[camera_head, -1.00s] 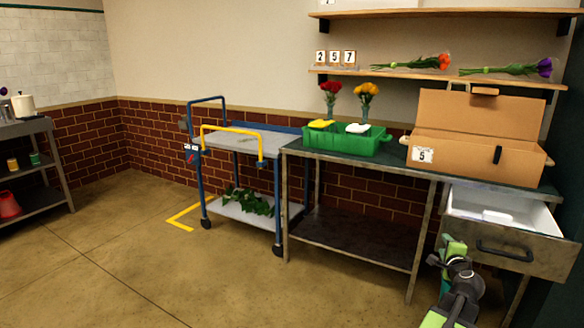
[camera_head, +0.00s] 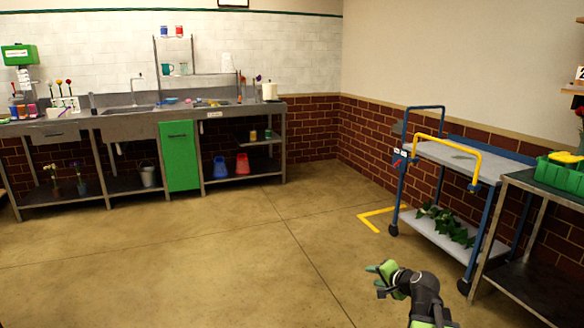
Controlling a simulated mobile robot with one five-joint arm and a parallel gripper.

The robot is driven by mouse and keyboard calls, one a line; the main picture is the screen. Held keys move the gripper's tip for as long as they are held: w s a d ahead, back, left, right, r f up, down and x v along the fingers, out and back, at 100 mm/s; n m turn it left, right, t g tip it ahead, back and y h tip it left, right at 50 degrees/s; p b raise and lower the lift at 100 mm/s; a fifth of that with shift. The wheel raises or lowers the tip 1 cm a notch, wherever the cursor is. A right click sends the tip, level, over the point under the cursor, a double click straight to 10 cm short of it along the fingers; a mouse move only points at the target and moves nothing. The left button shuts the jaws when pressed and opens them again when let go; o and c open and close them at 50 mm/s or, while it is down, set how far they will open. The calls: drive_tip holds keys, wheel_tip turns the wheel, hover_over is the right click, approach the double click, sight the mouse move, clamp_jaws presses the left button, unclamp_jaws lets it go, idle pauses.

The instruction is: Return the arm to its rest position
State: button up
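My arm reaches up from the bottom edge, right of the middle, with its dark links bent and a green end. My gripper (camera_head: 374,276) points left over the bare floor, in front of the cart. It appears clear of the furniture. I see nothing held in it, but its fingers are too small to tell whether they are open or shut.
A blue cart (camera_head: 440,220) with a yellow handle and leafy stems stands right, beside a metal table (camera_head: 520,285) with a green crate (camera_head: 560,178). A long sink counter (camera_head: 130,118) lines the back wall. The middle floor is free.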

drive_tip(key=s+a+f+n+g, duration=0.2)
drive_tip(key=s+a+f+n, duration=0.1)
drive_tip(key=a, duration=0.5)
drive_tip(key=s+a+f+n+g, duration=0.2)
drive_tip(key=a+n, duration=0.1)
drive_tip(key=a, duration=0.5)
drive_tip(key=s+a+f+n+g, duration=0.3)
drive_tip(key=a, duration=0.5)
drive_tip(key=s+d+f+n+g+h, duration=0.2)
drive_tip(key=s+d+f+g+h, duration=0.15)
drive_tip(key=s+d, duration=0.45)
wheel_tip(320, 180, up, 35)
drive_tip(key=s+a+y+p, duration=0.1)
drive_tip(key=p, duration=3.2)
drive_tip(key=shift+a+f+p, duration=0.15)
drive_tip(key=shift+a+p, duration=0.2)
drive_tip(key=shift+a, duration=0.05)
drive_tip(key=shift+g, duration=0.25)
